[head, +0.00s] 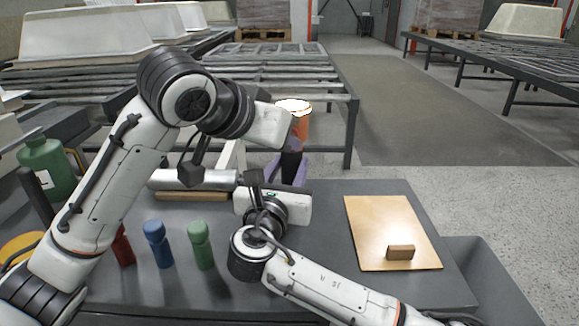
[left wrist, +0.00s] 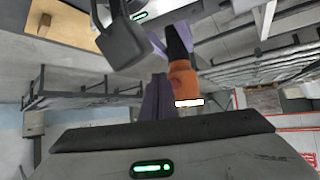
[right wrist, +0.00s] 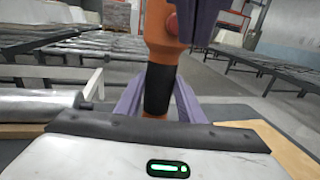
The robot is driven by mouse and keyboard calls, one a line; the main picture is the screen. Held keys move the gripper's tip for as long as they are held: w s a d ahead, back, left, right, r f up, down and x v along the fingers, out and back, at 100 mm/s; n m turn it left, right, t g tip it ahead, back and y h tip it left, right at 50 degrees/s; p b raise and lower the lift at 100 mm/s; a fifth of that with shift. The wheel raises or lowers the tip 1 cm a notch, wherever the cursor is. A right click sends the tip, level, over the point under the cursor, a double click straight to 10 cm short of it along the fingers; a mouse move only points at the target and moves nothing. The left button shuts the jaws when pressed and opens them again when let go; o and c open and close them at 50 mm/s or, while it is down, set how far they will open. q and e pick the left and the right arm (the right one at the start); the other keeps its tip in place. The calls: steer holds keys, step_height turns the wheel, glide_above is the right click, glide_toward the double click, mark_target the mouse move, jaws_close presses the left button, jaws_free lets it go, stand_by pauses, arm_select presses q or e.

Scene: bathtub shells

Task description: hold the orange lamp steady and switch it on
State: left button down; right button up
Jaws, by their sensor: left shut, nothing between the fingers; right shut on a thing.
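The orange lamp (head: 301,125) stands upright above the middle of the table, with a black grip (right wrist: 158,90) below its orange body. Its top face shows bright white in the head view, and a bright white end shows in the left wrist view (left wrist: 188,102). My right gripper (head: 291,168) is shut on the black grip, its purple fingers on both sides. A red button (right wrist: 172,23) is on the lamp's orange side. My left gripper (left wrist: 157,100) is shut and empty, its fingertips close beside the orange body near the button; I cannot tell whether they touch it.
A green bottle (head: 46,165) and red (head: 122,247), blue (head: 158,244) and green (head: 201,245) pegs stand at left. A grey cylinder (head: 195,179) lies behind. A wooden board (head: 380,225) with a brown block (head: 400,252) lies right, beside a grey bin (head: 490,280).

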arm_select(q)
steer(key=s, duration=0.5)
steer(key=shift+s, duration=0.1)
arm_select(e)
steer(key=o, duration=1.3)
steer(key=shift+c, duration=0.2)
steer(key=shift+s, duration=0.1)
